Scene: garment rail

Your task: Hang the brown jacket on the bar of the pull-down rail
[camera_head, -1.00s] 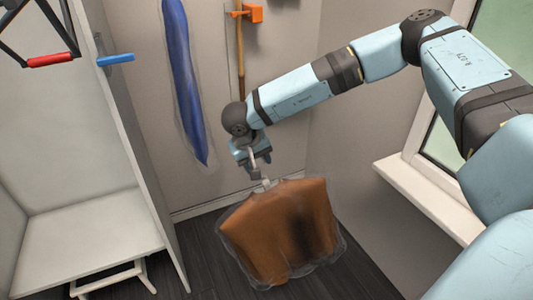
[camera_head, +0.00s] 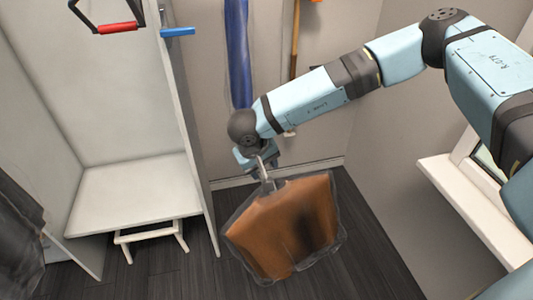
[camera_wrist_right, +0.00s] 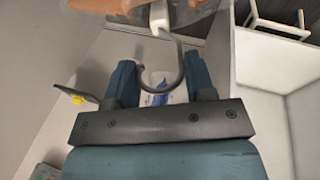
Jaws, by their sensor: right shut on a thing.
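The brown jacket (camera_head: 285,228) hangs in a clear cover from a hanger. My right gripper (camera_head: 262,170) is shut on the hanger's hook and holds the jacket above the dark floor. In the right wrist view the hook (camera_wrist_right: 178,75) curves between the two fingers of my right gripper (camera_wrist_right: 163,85), and only an edge of the jacket (camera_wrist_right: 110,5) shows at the top. The pull-down rail shows in part at the top left of the head view, with a red grip (camera_head: 117,27) on its dark frame. Its bar is not clearly seen. My left gripper is not in view.
A white wardrobe compartment (camera_head: 135,195) with a side panel (camera_head: 187,120) and blue handle (camera_head: 178,31) stands left of the jacket. A white stool (camera_head: 150,238) is below. A blue garment (camera_head: 238,50) hangs behind. A window sill (camera_head: 480,205) is at right. Dark clothing (camera_head: 20,225) shows at far left.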

